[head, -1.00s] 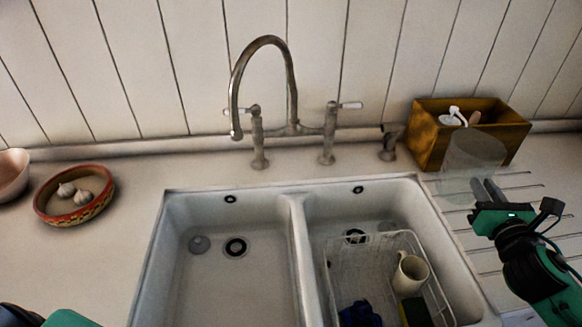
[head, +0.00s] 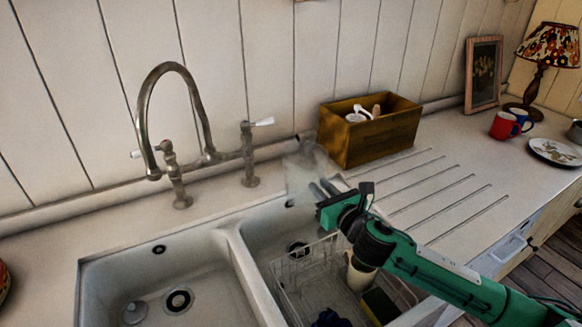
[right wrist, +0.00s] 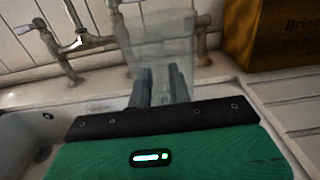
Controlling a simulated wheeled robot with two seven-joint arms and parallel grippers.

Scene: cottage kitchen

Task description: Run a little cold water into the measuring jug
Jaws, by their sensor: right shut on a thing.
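The clear measuring jug (head: 303,172) is held by my right gripper (head: 324,190), whose fingers are shut on it. It also shows in the right wrist view (right wrist: 158,42), see-through and roughly upright, beyond the fingers (right wrist: 160,86). In the head view it appears over the back right of the sink, right of the tap and away from the spout. The tap (head: 209,157) has a tall curved spout (head: 153,170) and two white-tipped levers, left (head: 137,153) and right (head: 262,122). No water shows at the spout. My left gripper is out of view.
The double sink has a left basin (head: 120,280) and a right basin holding a wire rack (head: 290,275) with a cream mug (head: 358,275). A wooden box (head: 370,140) stands behind the grooved drainer (head: 430,200). Two mugs and a plate (head: 555,150) sit far right.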

